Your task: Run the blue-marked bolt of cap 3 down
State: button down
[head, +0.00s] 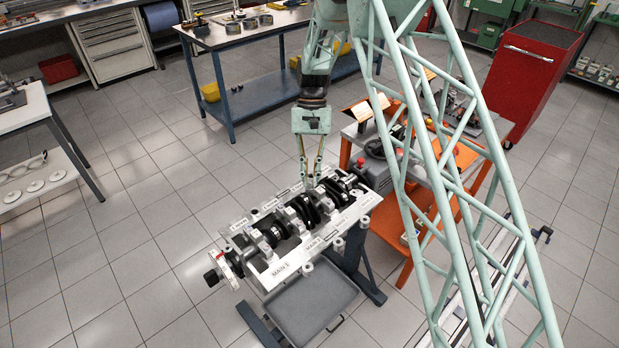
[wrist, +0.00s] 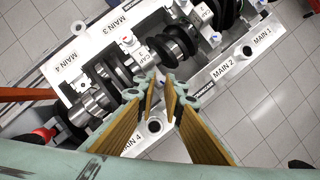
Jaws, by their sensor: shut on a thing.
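Cap 3 (wrist: 142,54) sits across the crankshaft (wrist: 106,78) in the engine block, its label readable in the wrist view. A red-marked bolt (wrist: 127,40) stands at its far end, clear of my gripper. My gripper (wrist: 160,82) is at the near end of the cap, its fingers shut on the bolt there. In the head view my gripper (head: 310,183) points down at the block from above.
The white engine block (head: 285,272) is on a stand over a grey tray (head: 312,302). Other caps and bolts stand close on both sides, including a bolt (wrist: 215,39) at cap 2. An orange cart (head: 402,222) stands to the right.

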jog(key=m, duration=0.1)
jog(key=m+y, duration=0.1)
jog(key=m, duration=0.2)
jog(key=shift+d+r+y, duration=0.2)
jog(key=shift+d+y, duration=0.05)
jog(key=shift+y, duration=0.05)
jog(key=shift+m+t+y, duration=0.5)
jog(key=shift+m, duration=1)
jog(key=c, duration=2.7)
grip_release()
jog(key=shift+s+f, duration=0.1)
jog(key=shift+s, duration=0.05)
jog(key=shift+d, duration=0.1)
jog(key=shift+v, duration=4.05)
jog(key=shift+c, duration=0.8)
